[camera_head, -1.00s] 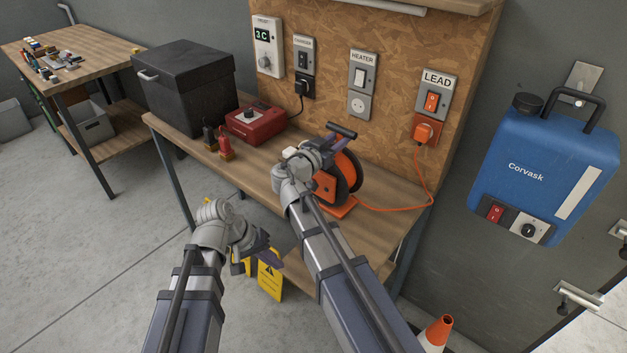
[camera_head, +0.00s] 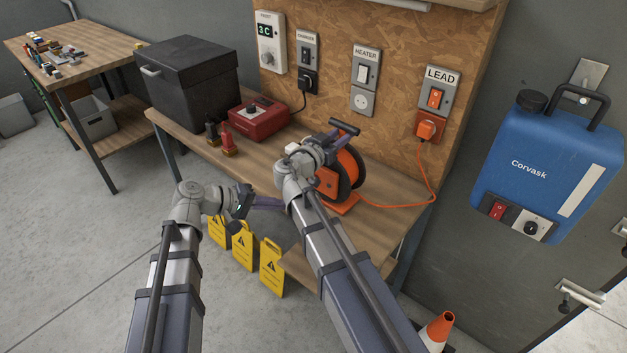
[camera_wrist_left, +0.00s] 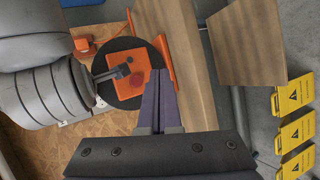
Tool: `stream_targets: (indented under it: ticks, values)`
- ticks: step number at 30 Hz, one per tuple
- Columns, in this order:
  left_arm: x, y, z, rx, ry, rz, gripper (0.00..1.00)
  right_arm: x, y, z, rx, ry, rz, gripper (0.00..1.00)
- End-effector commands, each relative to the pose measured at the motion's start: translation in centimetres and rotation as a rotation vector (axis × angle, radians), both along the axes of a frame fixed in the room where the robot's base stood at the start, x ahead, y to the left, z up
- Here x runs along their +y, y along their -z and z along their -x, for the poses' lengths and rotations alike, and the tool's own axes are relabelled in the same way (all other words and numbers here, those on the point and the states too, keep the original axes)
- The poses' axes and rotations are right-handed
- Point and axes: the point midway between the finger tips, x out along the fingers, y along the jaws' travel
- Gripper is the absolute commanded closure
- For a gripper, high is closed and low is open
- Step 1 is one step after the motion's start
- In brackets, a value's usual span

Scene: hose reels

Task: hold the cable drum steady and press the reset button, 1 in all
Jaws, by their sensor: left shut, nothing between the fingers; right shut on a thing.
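The cable drum (camera_head: 347,172), orange with black discs, stands on the bench. In the left wrist view its orange face (camera_wrist_left: 147,67) shows a dull red round spot (camera_wrist_left: 137,90), perhaps the reset button. My right gripper (camera_head: 334,141) is shut at the top of the drum, by its dark handle (camera_head: 345,127); the exact grip is partly hidden by my wrist. My left gripper (camera_head: 280,203) is shut and empty, in front of the bench edge and left of the drum. In the left wrist view its fingers (camera_wrist_left: 160,75) point toward the orange face, with the red spot beside them.
An orange cable runs from the drum to the orange plug (camera_head: 430,128) under the LEAD switch. Yellow signs (camera_head: 243,247) stand on the floor below my left gripper.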

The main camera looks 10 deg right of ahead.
Motion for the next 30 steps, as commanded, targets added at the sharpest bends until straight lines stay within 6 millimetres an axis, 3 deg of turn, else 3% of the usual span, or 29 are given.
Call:
stream_targets:
  ticks: [18,30]
  values:
    - [-5.6,0.0,-4.5,0.0,0.001,-0.001,1.0,0.0,0.0,0.0,0.0,0.0,0.0,1.0]
    - [-6.9,0.0,-5.3,0.0,0.0,-0.001,1.0,0.0,0.0,0.0,0.0,0.0,0.0,1.0]
